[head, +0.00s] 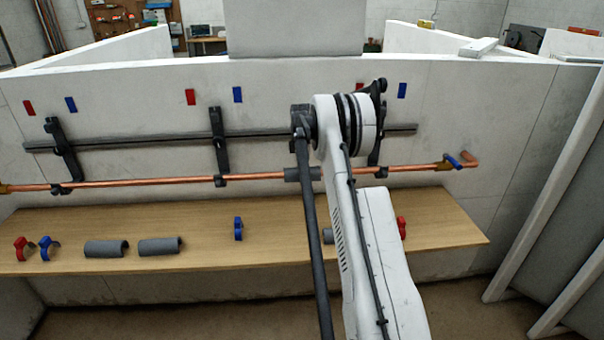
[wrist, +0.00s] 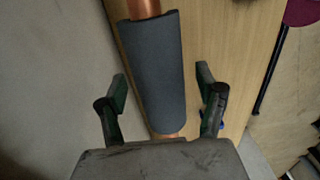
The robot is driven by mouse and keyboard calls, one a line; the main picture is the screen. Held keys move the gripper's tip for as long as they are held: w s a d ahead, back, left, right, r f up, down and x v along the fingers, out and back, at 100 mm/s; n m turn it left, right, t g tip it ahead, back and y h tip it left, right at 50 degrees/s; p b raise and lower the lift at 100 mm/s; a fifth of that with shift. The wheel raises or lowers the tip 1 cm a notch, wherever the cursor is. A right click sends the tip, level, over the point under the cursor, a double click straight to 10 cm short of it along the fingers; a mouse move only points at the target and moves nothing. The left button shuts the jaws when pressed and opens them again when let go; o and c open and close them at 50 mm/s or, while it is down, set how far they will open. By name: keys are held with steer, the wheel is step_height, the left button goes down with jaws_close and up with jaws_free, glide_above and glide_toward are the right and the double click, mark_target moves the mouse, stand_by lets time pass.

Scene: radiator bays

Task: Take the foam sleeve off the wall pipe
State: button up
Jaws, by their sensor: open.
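The grey foam sleeve (head: 302,174) is on the copper wall pipe (head: 258,177), partly behind my arm in the head view. In the wrist view the sleeve (wrist: 156,72) lies along the pipe, with copper (wrist: 144,8) showing beyond its upper end and a little below its lower end. My gripper (wrist: 162,88) is open, with one finger on each side of the sleeve and a visible gap on both sides. How far the fingers are from it in depth I cannot tell. In the head view my arm hides the gripper.
A wooden shelf (head: 278,218) runs below the pipe. Loose grey sleeves (head: 107,249) and red and blue clips (head: 239,228) lie on it. Dark brackets (head: 219,145) and a dark rail (head: 170,141) are on the wall. A blue-handled valve (head: 453,161) is at the pipe's right end.

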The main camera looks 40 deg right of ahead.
steer(key=shift+c, duration=0.2)
steer(key=c, duration=1)
steer(key=shift+c, duration=0.2)
